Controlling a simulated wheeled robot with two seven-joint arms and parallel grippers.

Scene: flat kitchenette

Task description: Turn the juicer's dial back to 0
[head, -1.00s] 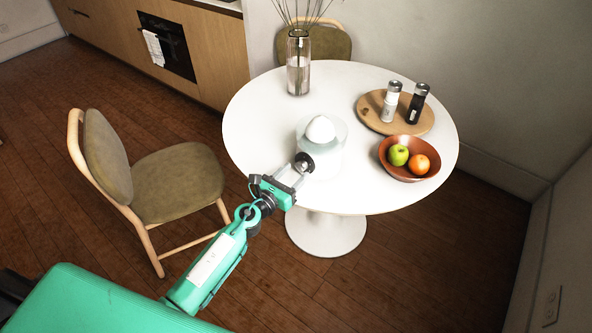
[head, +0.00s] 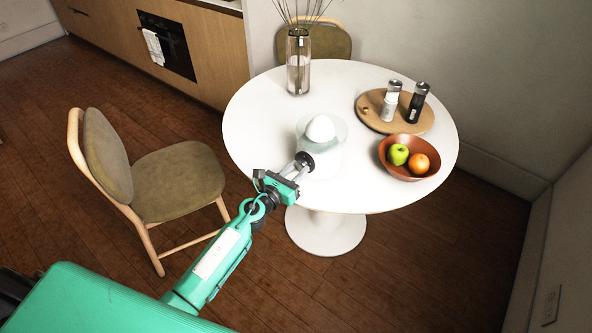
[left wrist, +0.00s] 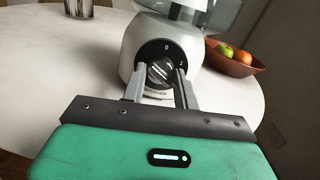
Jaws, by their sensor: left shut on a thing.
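The white juicer (head: 326,162) stands near the front edge of the round white table, with a white cone and a clear bowl on top. It fills the top middle of the left wrist view (left wrist: 200,50). The knob's ridges look tilted in the left wrist view. My left gripper (head: 301,165) is at the juicer's front, its two fingers on either side of the dial and shut on it. The fingers hide the dial's sides. My right gripper is not in view.
On the table (head: 255,125) are a glass vase (head: 298,70), a wooden board (head: 370,108) with two shakers, and a brown bowl (head: 420,172) with an apple and an orange. A chair (head: 165,180) stands left of the table.

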